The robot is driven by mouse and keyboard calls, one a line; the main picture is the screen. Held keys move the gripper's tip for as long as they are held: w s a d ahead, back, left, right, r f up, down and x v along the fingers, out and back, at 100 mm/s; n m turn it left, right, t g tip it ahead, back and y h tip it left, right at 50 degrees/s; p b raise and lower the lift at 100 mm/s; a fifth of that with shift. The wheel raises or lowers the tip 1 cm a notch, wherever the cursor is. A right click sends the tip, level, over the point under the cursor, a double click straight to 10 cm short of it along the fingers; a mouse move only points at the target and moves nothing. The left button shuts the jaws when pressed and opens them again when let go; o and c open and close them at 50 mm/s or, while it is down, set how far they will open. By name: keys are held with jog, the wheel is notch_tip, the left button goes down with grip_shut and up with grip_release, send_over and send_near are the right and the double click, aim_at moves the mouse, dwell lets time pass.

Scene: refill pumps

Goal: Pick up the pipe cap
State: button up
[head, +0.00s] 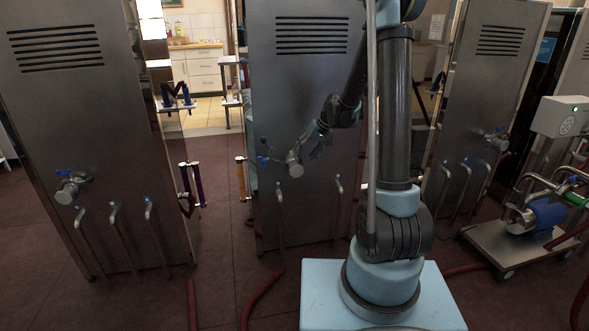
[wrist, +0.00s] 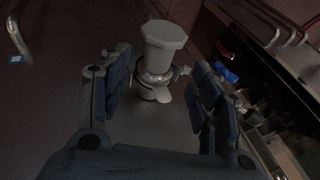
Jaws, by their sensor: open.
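The pipe cap (wrist: 165,35) is a pale, eight-sided piece on the end of a short metal pipe fitting on the middle steel cabinet. In the head view the cap (head: 294,164) is small and grey, just left of and below my gripper (head: 316,140). In the wrist view my gripper (wrist: 160,92) is open, with its two dark fingers apart. No contact with a finger is visible.
The middle cabinet (head: 297,60) stands behind my gripper. Bent pipes (head: 279,213) stick out below the cap. Similar cabinets stand at left (head: 70,110) and right (head: 490,80), with a valve outlet (head: 68,190) on the left one. A wheeled cart (head: 515,230) stands at right.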

aim_at(295, 167)
jog(key=shift+w+x, duration=0.15)
jog(key=shift+x, duration=1.85)
jog(key=shift+w+x, duration=0.2)
jog(key=shift+x, duration=1.85)
jog(key=shift+r, duration=0.1)
jog(key=shift+c, duration=0.2)
jog(key=c, duration=1.1)
